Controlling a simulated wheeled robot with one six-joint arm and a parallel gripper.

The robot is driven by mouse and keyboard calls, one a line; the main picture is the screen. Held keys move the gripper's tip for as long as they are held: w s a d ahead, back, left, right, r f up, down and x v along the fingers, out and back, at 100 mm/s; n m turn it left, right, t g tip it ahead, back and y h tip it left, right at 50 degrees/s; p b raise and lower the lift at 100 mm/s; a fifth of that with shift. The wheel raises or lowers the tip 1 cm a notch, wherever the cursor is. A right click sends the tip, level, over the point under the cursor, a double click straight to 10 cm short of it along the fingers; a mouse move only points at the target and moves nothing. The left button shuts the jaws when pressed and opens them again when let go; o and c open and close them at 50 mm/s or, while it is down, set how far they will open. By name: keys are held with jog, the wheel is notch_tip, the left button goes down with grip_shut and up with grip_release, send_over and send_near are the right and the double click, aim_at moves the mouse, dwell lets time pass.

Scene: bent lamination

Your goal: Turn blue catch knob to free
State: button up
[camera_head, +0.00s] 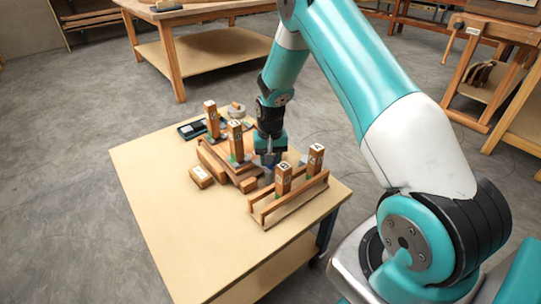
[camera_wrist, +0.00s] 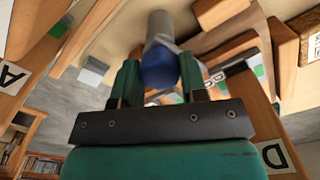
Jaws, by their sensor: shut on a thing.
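The blue catch knob (camera_wrist: 158,68) sits between the two fingers of my gripper (camera_wrist: 160,85) in the wrist view, with a grey cylindrical part (camera_wrist: 158,25) beyond it. My gripper is shut on the knob. In the head view my gripper (camera_head: 268,160) points down at the middle of the wooden fixture, and a small bit of blue shows beside its tip. The wooden fixture (camera_head: 222,165) carries upright wooden posts with white letter labels. The fingers hide part of the knob's sides.
A wooden rack (camera_head: 290,203) with two labelled posts stands at the right front of the table (camera_head: 170,240). A small wooden block (camera_head: 201,176) lies left of the fixture, and a dark tray (camera_head: 191,130) is behind it. The table's front left is clear.

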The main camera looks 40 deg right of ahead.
jog(key=n+p, duration=0.1)
jog(key=n, duration=0.2)
jog(key=shift+r+n, duration=0.1)
jog(key=shift+n, duration=0.3)
jog(key=n+p, duration=0.1)
jog(key=n, duration=0.2)
jog(key=shift+n+p, duration=0.3)
jog(key=n+p, duration=0.1)
jog(key=n, duration=0.2)
jog(key=shift+n, duration=2.1)
jog(key=shift+p, duration=0.3)
jog(key=o, duration=0.9)
notch_tip(320, 180, up, 17)
jog(key=shift+r+p, duration=0.15)
jog(key=shift+p, duration=0.55)
